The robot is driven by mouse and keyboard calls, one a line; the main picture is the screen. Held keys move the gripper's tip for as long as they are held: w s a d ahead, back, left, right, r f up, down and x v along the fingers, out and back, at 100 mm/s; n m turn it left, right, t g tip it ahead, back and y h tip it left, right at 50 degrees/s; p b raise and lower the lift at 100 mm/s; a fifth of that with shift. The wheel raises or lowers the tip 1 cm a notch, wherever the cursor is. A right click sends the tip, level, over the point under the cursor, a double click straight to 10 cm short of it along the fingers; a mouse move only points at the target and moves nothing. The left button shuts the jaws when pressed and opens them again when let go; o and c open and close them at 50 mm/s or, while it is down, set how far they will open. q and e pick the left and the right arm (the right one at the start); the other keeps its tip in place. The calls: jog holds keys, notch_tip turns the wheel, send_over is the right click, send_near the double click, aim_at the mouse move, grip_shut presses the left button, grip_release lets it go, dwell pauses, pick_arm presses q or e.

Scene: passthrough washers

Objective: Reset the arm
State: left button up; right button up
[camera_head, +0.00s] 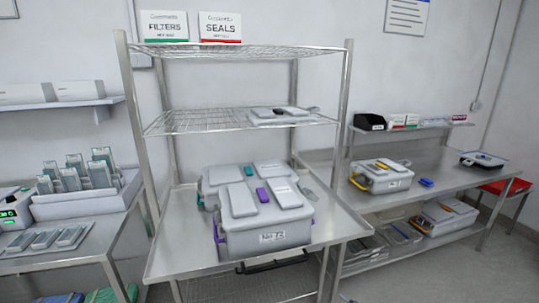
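Neither of my arms nor grippers shows in the head view, so I cannot see whether they are open or shut. A metal wire-shelf cart (165,262) stands in the middle of the view. A grey lidded case with purple latches and a number label (266,235) sits on its lower steel surface. A second grey case with a green latch (216,180) sits just behind it, partly hidden.
A bench on the left (105,235) holds a rack of grey cartridges (85,205). A steel bench on the right (440,178) holds a grey case with yellow latches (372,187). Floor (470,270) shows at lower right.

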jog(key=s+d+f+m+g+h, duration=0.2)
jog(key=s+f+m+h, duration=0.25)
jog(key=s+f, duration=0.8)
jog(key=s+d+f+m+g+h, duration=0.15)
jog(key=s+f+m+h, duration=0.3)
jog(key=s+f, duration=0.75)
jog(key=s+a+f+m+g, duration=0.1)
jog(key=s+f+g, duration=0.2)
jog(key=s, duration=0.7)
jog(key=s+a+f+m+g, duration=0.1)
jog(key=s+a+f+g, duration=0.1)
jog(key=s+f, duration=0.5)
jog(key=s+a+f+m+g, duration=0.2)
jog(key=s+f+g, duration=0.2)
jog(key=s, duration=0.9)
notch_tip(320, 180, down, 2)
jog(key=shift+s+h, duration=0.3)
jog(key=shift+g, duration=0.25)
jog(key=shift+c, duration=0.2)
